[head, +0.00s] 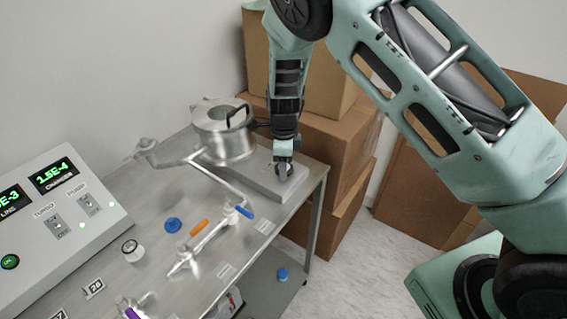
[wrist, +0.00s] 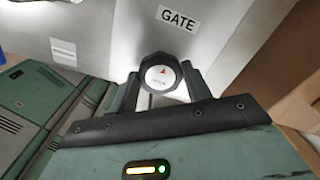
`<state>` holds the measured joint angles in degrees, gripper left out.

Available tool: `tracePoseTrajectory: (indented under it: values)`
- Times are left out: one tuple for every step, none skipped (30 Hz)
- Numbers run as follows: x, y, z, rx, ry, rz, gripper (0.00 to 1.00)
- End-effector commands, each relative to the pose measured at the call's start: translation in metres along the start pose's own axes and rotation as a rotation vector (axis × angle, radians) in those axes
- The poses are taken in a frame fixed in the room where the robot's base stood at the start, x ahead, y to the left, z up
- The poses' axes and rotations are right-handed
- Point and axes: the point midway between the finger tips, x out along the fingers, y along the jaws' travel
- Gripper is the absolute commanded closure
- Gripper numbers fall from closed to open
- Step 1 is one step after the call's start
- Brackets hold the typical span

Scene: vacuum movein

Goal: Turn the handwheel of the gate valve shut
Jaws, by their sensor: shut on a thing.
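The gate valve's handwheel (wrist: 160,74) is a dark knob with a white cap and a red arrow, seen in the wrist view. It sits between the two fingers of my gripper (wrist: 161,85), which are shut on it from both sides. In the head view my gripper (head: 284,168) points down at the grey gate valve body (head: 262,187) near the table's right end; the handwheel is mostly hidden there by the gripper. A "GATE" label (wrist: 179,18) is on the pale surface beside the handwheel.
A steel chamber (head: 222,140) with pipework stands left of my gripper. Orange (head: 199,228) and blue (head: 244,212) valve handles lie nearer the front. A control panel (head: 60,215) with displays is at the left. Cardboard boxes (head: 335,130) stand close behind and right of the table (head: 150,265).

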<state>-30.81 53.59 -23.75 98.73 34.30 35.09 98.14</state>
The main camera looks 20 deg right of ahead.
Motion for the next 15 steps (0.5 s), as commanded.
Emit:
tracePoseTrajectory:
  values:
    - [-0.0008, -0.0012, -0.0002, 0.004, -0.001, -0.003, 0.74]
    - [-0.0008, -0.0012, -0.0002, 0.004, -0.001, -0.003, 0.74]
    - [-0.0008, -0.0012, -0.0002, 0.004, -0.001, -0.003, 0.74]
    - [-0.0008, -0.0012, -0.0002, 0.004, -0.001, -0.003, 0.74]
    - [-0.0008, -0.0012, -0.0002, 0.004, -0.001, -0.003, 0.49]
    - [-0.0008, -0.0012, -0.0002, 0.004, -0.001, -0.003, 0.38]
    - [-0.0008, -0.0011, -0.0003, 0.004, -0.001, -0.002, 0.30]
    - [-0.0007, -0.0011, -0.0003, 0.003, -0.001, -0.002, 0.30]
    - [-0.0006, -0.0009, -0.0003, 0.003, -0.001, -0.002, 0.30]
    - [-0.0005, -0.0008, -0.0002, 0.003, -0.001, -0.002, 0.30]
    - [-0.0005, -0.0007, -0.0002, 0.003, -0.001, -0.001, 0.30]
    - [-0.0004, -0.0006, -0.0002, 0.002, -0.001, -0.001, 0.30]
    - [-0.0003, -0.0005, -0.0002, 0.002, -0.001, -0.001, 0.30]
    - [-0.0003, -0.0005, -0.0002, 0.002, -0.001, -0.001, 0.30]
    - [-0.0005, -0.0004, -0.0001, 0.002, -0.001, -0.001, 0.30]
